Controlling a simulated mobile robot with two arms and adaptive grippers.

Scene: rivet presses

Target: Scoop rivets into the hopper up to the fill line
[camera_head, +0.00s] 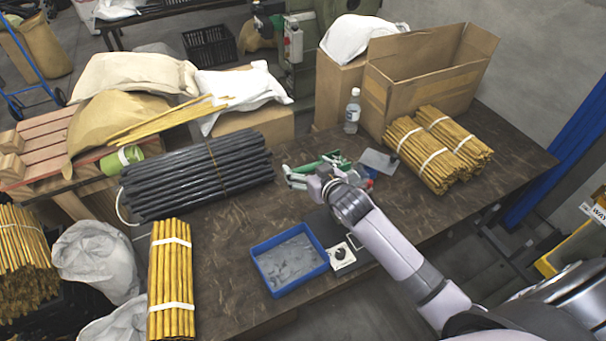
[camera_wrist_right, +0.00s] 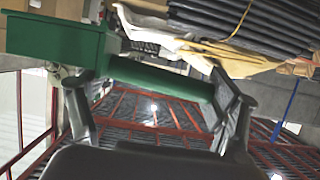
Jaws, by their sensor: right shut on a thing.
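My right gripper (camera_head: 305,176) is shut on a green scoop (camera_head: 333,157) and holds it over the middle of the table. In the right wrist view, the scoop's box-shaped green body (camera_wrist_right: 55,40) lies to the left, and its green handle (camera_wrist_right: 165,80) runs between the two fingers of the gripper (camera_wrist_right: 152,88). I cannot see into the scoop. A blue tray (camera_head: 301,283) with a grey layer of small material, too fine to make out, sits near the table's front edge. I cannot pick out a hopper or fill line. My left gripper is not in view.
A white box with a black knob (camera_head: 342,256) sits beside the tray. Black rods (camera_head: 195,178) lie left of the gripper. Yellow bundles (camera_head: 172,285), a bottle (camera_head: 352,110) and an open carton (camera_head: 425,75) stand around. Bare tabletop (camera_head: 450,210) shows at the right.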

